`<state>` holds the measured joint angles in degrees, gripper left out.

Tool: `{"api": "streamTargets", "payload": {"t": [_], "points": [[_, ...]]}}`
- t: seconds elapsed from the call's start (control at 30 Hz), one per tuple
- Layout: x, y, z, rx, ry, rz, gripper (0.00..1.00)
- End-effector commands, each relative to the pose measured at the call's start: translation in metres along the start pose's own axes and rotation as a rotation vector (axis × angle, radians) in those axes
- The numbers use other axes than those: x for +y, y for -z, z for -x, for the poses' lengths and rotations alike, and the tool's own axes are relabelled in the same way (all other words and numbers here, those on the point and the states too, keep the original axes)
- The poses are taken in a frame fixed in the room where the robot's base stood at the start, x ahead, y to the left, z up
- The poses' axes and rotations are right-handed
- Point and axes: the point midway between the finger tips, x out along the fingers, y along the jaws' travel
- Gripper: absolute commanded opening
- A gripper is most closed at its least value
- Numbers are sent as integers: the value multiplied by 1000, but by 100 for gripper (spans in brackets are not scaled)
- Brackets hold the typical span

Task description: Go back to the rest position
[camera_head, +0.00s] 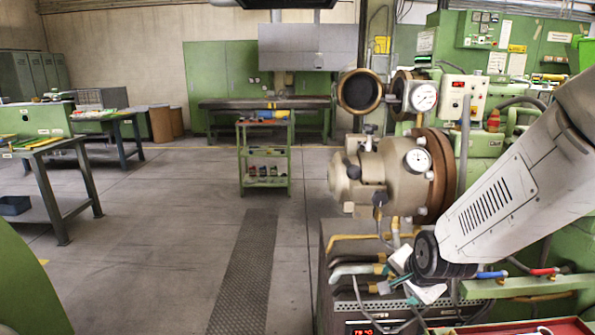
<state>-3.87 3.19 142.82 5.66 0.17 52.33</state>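My pale grey arm (490,215) reaches in from the upper right edge, slanting down and to the left. It ends in view at a black ribbed joint (440,257). Small pale and teal parts (409,283) show just beyond this joint, over the cluttered machine base. They may be my gripper, but I cannot make out its fingers or whether it holds anything. No separate task object can be picked out.
A beige machine head (385,172) with dials stands just left of my arm. Green machines (495,45) fill the right side. A green trolley (265,158) and workbenches (50,170) stand farther back and left. The grey floor (150,240) between them is largely clear.

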Motion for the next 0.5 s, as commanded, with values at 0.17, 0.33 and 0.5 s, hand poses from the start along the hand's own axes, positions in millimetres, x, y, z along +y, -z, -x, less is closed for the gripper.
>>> {"api": "streamTargets", "payload": {"t": [0.17, 0.33, 0.5], "points": [[43, -23, 70, -192, -195, 393, 63], [84, -46, 153, -407, -296, 717, 63], [115, -62, 227, -539, -323, 907, 63]]}}
